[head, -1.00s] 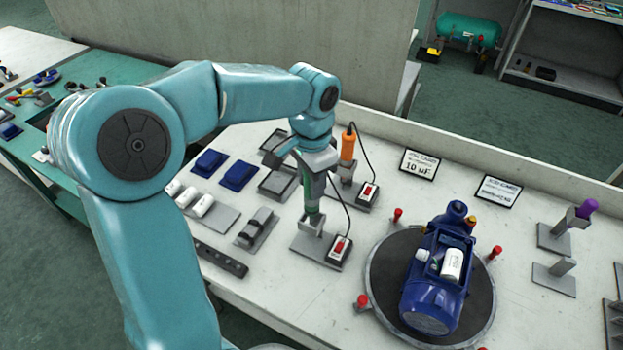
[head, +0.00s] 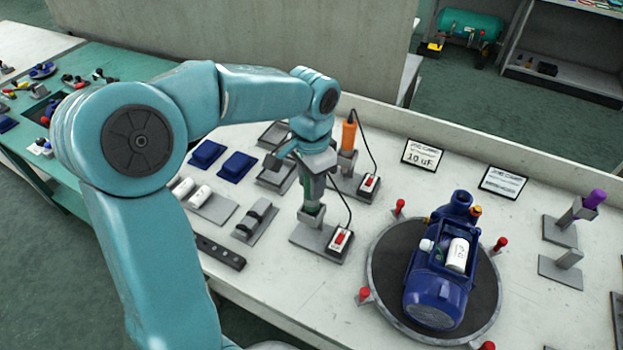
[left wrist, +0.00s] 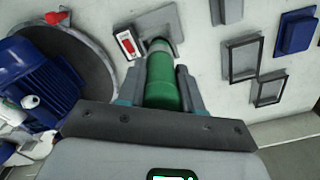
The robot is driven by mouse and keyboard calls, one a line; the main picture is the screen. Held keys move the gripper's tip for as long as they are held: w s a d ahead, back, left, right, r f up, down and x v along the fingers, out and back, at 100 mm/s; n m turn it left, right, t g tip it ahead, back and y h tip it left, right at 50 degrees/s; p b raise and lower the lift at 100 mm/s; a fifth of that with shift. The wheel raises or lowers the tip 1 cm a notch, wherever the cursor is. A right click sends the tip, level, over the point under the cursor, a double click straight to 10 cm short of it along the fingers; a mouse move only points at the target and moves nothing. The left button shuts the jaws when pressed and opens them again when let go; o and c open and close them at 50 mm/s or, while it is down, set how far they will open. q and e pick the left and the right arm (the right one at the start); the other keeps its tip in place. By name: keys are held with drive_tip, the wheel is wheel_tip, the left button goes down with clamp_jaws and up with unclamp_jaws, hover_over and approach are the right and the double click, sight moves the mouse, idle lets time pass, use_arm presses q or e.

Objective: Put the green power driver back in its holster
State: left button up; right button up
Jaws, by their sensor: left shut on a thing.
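The green power driver (head: 315,187) is upright in my left gripper (head: 317,165), which is shut on its upper body. Its lower end is at the grey holster (head: 310,220), on a plate with a red switch (head: 341,238). It seems to have entered the holster's top, but I cannot tell how deep it sits. In the left wrist view, the green driver (left wrist: 161,85) lies between my two fingers and hides most of the holster; the plate (left wrist: 160,22) shows beyond it. My right gripper is not in view.
An orange driver (head: 348,136) stands in a holster just behind. A blue pump (head: 436,285) sits on a round turntable (head: 380,290) with red knobs to the right. Blue and grey trays, white cylinders (head: 200,195) and a dark rail (head: 220,252) lie left.

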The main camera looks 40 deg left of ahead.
use_arm(q)
drive_tip(key=shift+f+b, duration=0.75)
drive_tip(key=shift+f, duration=0.35)
drive_tip(key=o, duration=1.2)
wheel_tip(320, 180, up, 6)
drive_tip(key=p, duration=0.5)
drive_tip(key=shift+r, duration=0.1)
